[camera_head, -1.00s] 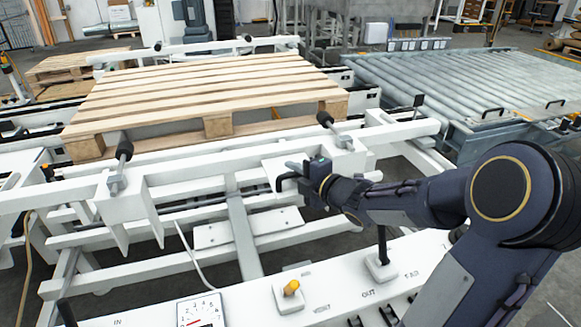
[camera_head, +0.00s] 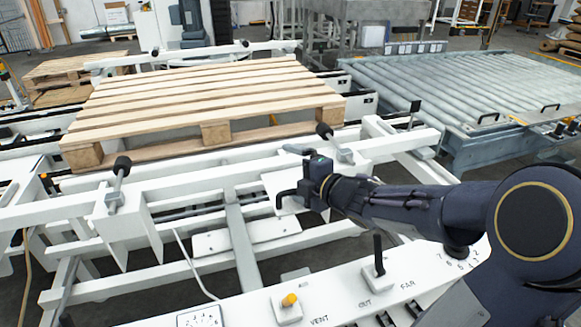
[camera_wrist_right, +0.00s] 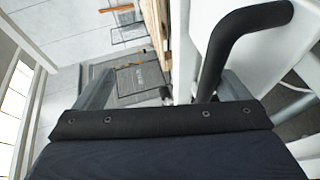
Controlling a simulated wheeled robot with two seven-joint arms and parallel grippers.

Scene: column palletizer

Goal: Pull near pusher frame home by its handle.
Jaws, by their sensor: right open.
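The near pusher frame (camera_head: 230,176) is a long white beam across the picture, with a black-tipped bumper (camera_head: 325,131) at the right and another bumper (camera_head: 121,168) at the left. Its bent black handle (camera_head: 285,199) stands out from a white plate at mid-frame. My right gripper (camera_head: 299,180) is at this handle. In the right wrist view the handle (camera_wrist_right: 243,35) runs down between my two open fingers, closer to the right one. Its lower part is hidden behind the gripper body. I cannot tell whether a finger touches it. My left gripper is out of view.
A wooden pallet (camera_head: 205,100) lies just behind the bumpers. A roller conveyor (camera_head: 440,90) stands at the back right. A white control panel (camera_head: 340,299) with a yellow button (camera_head: 289,300) and a black lever (camera_head: 378,258) lies in front, below my right arm.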

